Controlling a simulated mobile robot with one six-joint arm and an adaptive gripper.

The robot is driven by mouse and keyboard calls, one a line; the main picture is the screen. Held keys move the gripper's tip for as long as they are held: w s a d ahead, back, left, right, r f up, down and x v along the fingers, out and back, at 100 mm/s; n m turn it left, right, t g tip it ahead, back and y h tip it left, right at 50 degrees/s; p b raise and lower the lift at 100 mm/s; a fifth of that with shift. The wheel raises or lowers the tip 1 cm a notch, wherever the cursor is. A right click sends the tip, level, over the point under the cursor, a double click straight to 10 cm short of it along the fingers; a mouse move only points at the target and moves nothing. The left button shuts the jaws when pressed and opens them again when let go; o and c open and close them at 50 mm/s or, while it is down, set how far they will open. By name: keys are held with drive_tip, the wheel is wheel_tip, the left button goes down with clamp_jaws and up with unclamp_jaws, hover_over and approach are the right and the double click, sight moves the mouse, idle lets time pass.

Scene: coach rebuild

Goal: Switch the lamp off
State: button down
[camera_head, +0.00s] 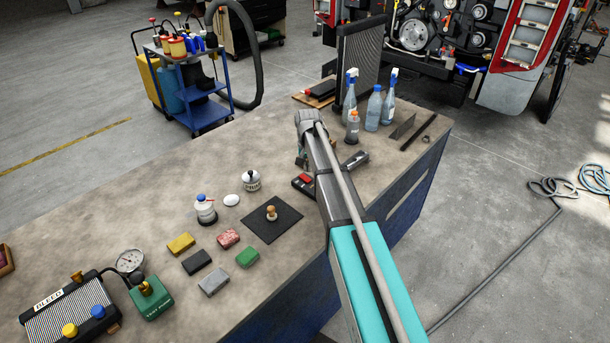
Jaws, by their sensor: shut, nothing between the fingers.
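I cannot surely pick out a lamp. A low black device with a red part (305,179) lies on the workbench (150,185), partly hidden behind my arm. A grey and black piece (355,160) shows on the other side of the arm; I cannot tell if the two are one thing. My gripper (301,163) points down at the end of my arm, just above and behind the red part in this view. It is shut and empty. Its fingertips are small and partly hidden, so I cannot tell whether they touch anything.
Spray bottles (373,108) and a dark ribbed panel (362,62) stand behind the gripper. A black mat (272,228) with a knob, small jars and coloured blocks (181,243) lie left of my arm. A gauge (130,262) is at front left. A blue cart (208,112) stands beyond.

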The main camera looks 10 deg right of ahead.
drive_tip(key=shift+r+p, duration=1.25)
drive_tip(key=shift+r, duration=0.2)
